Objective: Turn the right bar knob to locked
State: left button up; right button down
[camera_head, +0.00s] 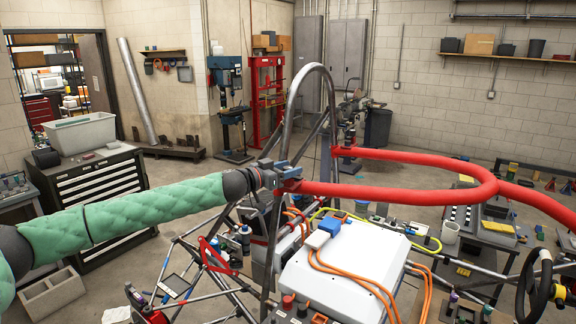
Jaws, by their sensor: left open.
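The red padded bar (400,193) forms a long U. Its two ends meet the dark tube hoop (331,95) of the chassis. My left gripper (286,172) is at the near end of this bar, beside the hoop, with its jaws open. Small grey-blue parts show around the jaws; I cannot tell which of them belong to the knob, nor the knob's setting. The far bar end (337,151) has a small dark red fitting at the hoop. My right gripper is not in view.
A white box (346,268) with orange cables sits low in the chassis. A steering wheel (533,290) is at the lower right. A dark drawer cabinet (95,198) stands behind my left arm. Open floor lies behind the hoop.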

pick_arm(q)
jog(key=shift+w+d, duration=0.1)
jog(key=shift+c, duration=0.2)
jog(key=c, duration=0.9)
